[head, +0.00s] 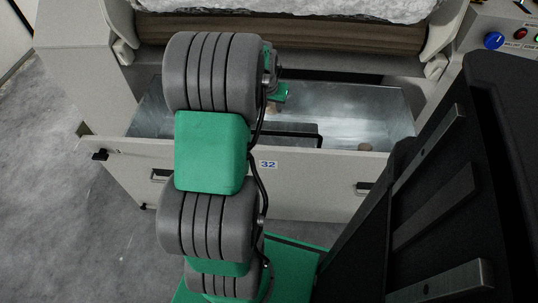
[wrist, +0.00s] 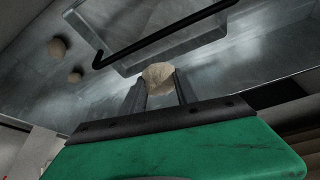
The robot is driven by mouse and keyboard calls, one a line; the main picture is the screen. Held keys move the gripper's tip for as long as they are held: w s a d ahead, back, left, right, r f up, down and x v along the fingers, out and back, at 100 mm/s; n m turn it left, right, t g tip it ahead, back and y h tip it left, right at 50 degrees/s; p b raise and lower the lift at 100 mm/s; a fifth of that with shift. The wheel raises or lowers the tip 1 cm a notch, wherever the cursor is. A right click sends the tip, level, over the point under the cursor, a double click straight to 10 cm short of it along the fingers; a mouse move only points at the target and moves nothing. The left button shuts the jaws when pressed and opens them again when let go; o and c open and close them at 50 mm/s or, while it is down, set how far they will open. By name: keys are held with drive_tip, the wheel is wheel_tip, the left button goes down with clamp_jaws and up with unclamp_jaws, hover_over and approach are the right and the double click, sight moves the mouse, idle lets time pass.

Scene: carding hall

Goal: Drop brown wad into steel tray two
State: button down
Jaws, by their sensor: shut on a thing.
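My gripper (wrist: 160,82) is shut on a pale brown wad (wrist: 157,73), held between its two dark fingertips in the wrist view. I see no number two on any tray.
Two small brown lumps (wrist: 57,48) (wrist: 75,76) lie on the metal floor at the left of the wrist view. The drawer front (head: 310,178) carries a label "32" (head: 268,164). A roller (head: 330,38) is above the drawer.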

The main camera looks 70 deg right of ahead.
drive_tip(key=shift+s+d+f, duration=0.1)
drive_tip(key=shift+s+f, duration=0.05)
drive_tip(key=shift+s, duration=0.3)
drive_tip(key=shift+s+d+f, duration=0.1)
drive_tip(key=shift+s, duration=0.3)
drive_tip(key=shift+s+f+m, duration=0.15)
drive_tip(key=shift+f+m, duration=0.1)
drive_tip(key=shift+m, duration=0.05)
wheel_tip(320, 180, down, 6)
drive_tip(key=b, duration=0.4)
drive_tip(key=shift+r+b, duration=0.2)
drive_tip(key=shift+b, duration=0.2)
drive_tip(key=c, duration=0.9)
unclamp_jaws()
drive_tip(key=shift+o, duration=0.2)
drive_tip(key=p+v, duration=0.2)
drive_tip(key=v, duration=0.6)
drive_tip(key=shift+p, duration=0.4)
